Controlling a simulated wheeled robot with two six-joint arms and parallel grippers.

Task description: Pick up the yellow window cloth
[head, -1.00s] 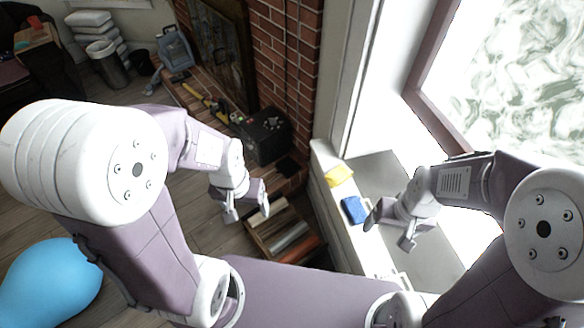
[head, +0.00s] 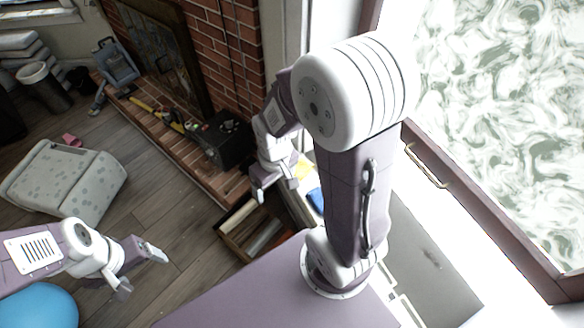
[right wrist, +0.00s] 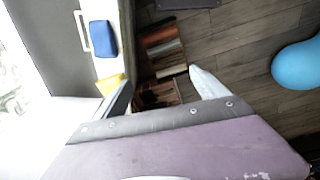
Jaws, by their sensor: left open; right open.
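The yellow window cloth (head: 303,168) lies on the white window ledge, partly hidden behind my right arm in the head view. It also shows in the right wrist view (right wrist: 109,83), just beyond the left finger and partly covered by it. My right gripper (head: 275,190) is open and empty, just left of the cloth in the head view. The cloth is not between its fingers (right wrist: 160,84). My left gripper (head: 141,270) is open and empty over the floor at the lower left, far from the cloth.
A blue sponge-like block (head: 316,200) lies near the cloth on the ledge. A wooden crate (head: 236,240) with logs stands on the floor below. A black box (head: 226,140) sits on the brick hearth. A blue rounded object (head: 40,306) and a patterned pouf (head: 65,180) are at left.

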